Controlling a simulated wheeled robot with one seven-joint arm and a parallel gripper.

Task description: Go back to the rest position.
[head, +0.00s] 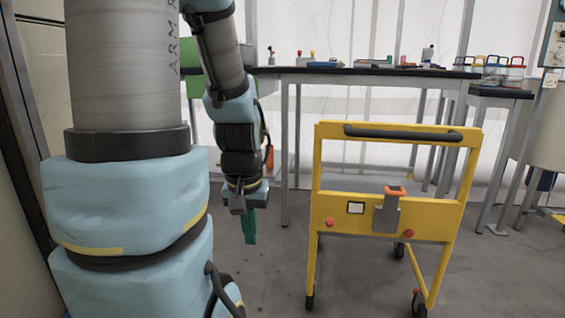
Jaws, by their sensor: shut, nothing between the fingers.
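My gripper (250,232) hangs at the end of my arm, pointing down, left of the yellow cart. Its teal fingers are together with nothing between them. It is over the grey floor and apart from the cart and the table. My own arm's large upper links fill the left part of the head view and hide what lies behind them.
A yellow cart (425,211) with a black handle (403,133) stands at right on wheels. Behind it is a long dark-topped table (340,72) with small objects and several coloured-handled containers. A side table (495,92) stands at far right. Floor (275,270) left of the cart is clear.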

